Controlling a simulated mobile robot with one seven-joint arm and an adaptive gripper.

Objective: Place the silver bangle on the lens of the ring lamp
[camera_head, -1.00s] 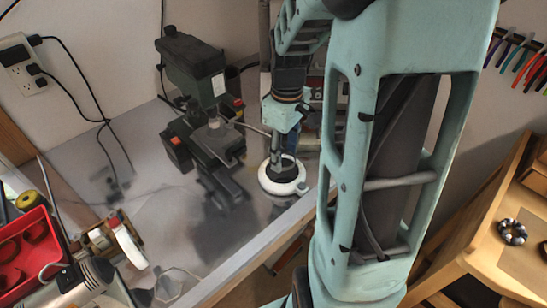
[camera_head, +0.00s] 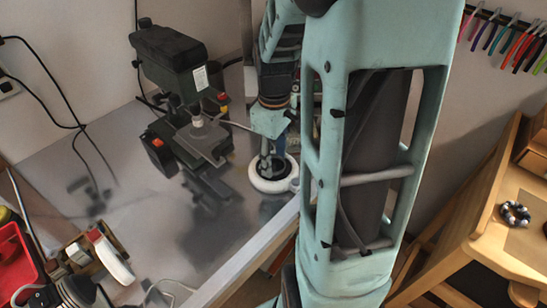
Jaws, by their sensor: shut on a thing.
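The ring lamp (camera_head: 258,182) is a white ring lying on the grey metal bench, with a dark round lens area inside it. My gripper (camera_head: 266,168) points down over the lens, at the end of my pale green arm. Its fingers are shut on a thin thing, which I take to be the silver bangle. The bangle's outline is too small and dark to make out, and the fingers partly hide the lens. I cannot tell whether the bangle touches the lens.
A dark bench drill (camera_head: 175,65) stands just left of the ring lamp. A wooden bench (camera_head: 490,240) with a beaded ring (camera_head: 514,213) is at right.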

